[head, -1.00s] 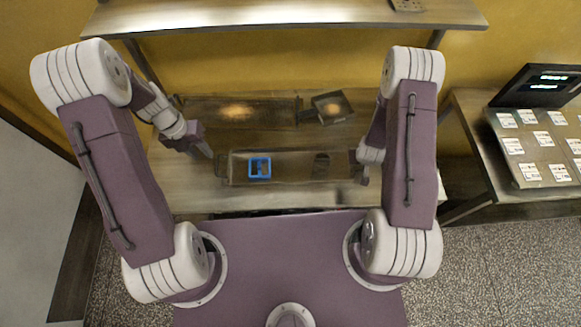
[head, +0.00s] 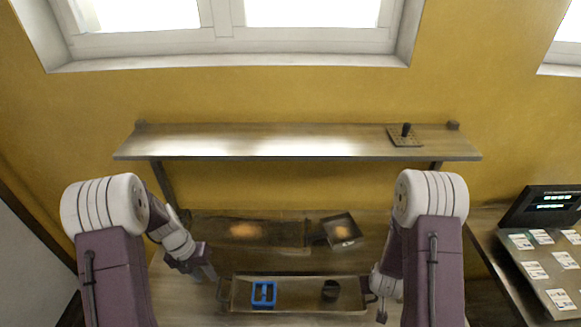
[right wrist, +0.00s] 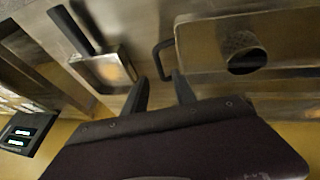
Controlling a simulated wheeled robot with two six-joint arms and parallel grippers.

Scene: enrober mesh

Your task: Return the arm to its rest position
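My right gripper (head: 382,314) is low at the right, just beside the right end of a long metal tray (head: 290,277). In the right wrist view my right gripper (right wrist: 163,92) has its two dark fingers apart with nothing between them. The tray's dark loop handle (right wrist: 156,52) shows just beyond the fingertips, apart from them as far as I can tell. My left gripper (head: 212,276) hangs just off the tray's left end; its finger gap is too small to make out. Both arms are bent, with the forearms reaching down over the bench.
The tray holds a blue frame (head: 264,293) and a dark round cup (head: 331,290). Behind it are a dark, shallow pan (head: 275,233) and a small square pan (head: 341,231). A wall shelf (head: 280,141) spans above. A side table with cards and a display (head: 548,205) stands right.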

